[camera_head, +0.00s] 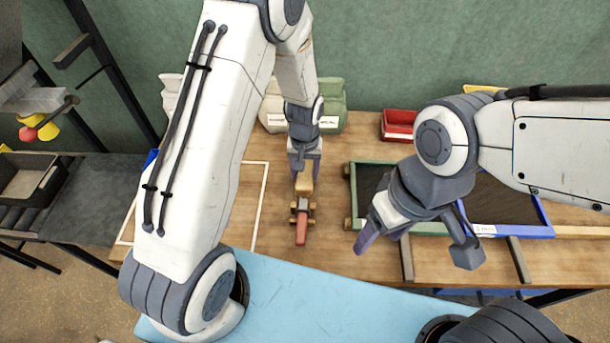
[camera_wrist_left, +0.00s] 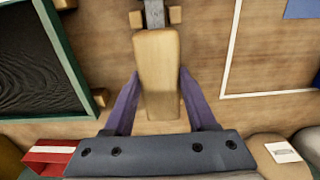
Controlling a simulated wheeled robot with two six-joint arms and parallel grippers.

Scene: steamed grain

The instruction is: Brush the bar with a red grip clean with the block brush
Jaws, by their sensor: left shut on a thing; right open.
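The bar with a red grip (camera_head: 301,232) lies on the wooden table, its red end toward me, with small wooden blocks at its sides. In the left wrist view the bar's dark metal part (camera_wrist_left: 155,12) shows at the top edge, and its grip is out of view. My left gripper (camera_head: 305,172) points down and is shut on the pale wooden block brush (camera_wrist_left: 157,85), which sits between its purple fingers. The brush is in line with the bar's far end; I cannot tell whether they touch. Its bristles are hidden. My right gripper (camera_head: 382,236) is open and empty, right of the bar.
A green-framed dark tray (camera_head: 352,190) and a blue-framed tray (camera_head: 546,218) lie to the right. A red bin (camera_head: 398,124) and green bins (camera_head: 333,112) stand at the back. A white outline (camera_head: 261,195) marks bare table left of the bar.

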